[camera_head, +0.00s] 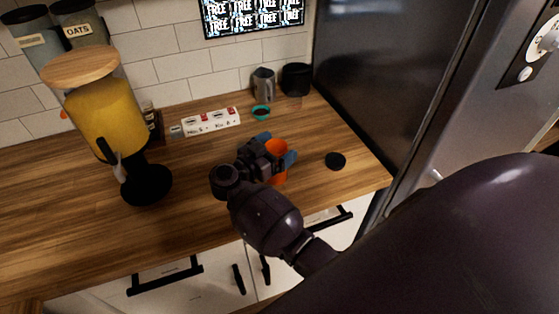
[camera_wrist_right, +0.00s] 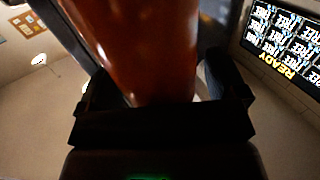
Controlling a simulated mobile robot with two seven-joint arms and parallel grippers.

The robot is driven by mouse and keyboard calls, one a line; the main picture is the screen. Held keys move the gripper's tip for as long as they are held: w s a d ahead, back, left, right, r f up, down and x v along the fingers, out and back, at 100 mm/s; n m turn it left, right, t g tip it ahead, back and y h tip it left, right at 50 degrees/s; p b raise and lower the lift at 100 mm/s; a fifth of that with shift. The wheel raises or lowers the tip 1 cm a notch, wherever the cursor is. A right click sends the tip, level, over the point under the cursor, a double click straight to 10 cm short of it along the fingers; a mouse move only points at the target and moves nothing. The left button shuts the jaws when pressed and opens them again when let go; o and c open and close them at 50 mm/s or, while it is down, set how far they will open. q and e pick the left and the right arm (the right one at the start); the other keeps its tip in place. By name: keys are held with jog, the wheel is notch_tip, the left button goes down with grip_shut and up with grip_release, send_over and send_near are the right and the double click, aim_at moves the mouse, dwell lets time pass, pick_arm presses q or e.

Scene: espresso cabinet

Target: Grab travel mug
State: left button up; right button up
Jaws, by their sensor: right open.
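The orange travel mug (camera_head: 277,147) stands on the wooden counter, partly hidden behind my right gripper. My right gripper (camera_head: 276,150) is open, with one blue-tipped finger on each side of the mug. In the right wrist view the mug (camera_wrist_right: 145,50) fills the space between the two dark fingers (camera_wrist_right: 162,85). I cannot tell whether either finger touches it. My left gripper is not in view.
A small black round disc (camera_head: 335,160) lies right of the mug. A yellow-filled dispenser (camera_head: 105,120) stands left; a dark fridge (camera_head: 385,70) bounds the right.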

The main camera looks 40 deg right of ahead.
jog(key=shift+a, duration=0.15)
jog(key=shift+c, duration=0.8)
jog(key=c, duration=1.2)
jog(key=shift+c, duration=0.6)
jog(key=shift+r, duration=0.2)
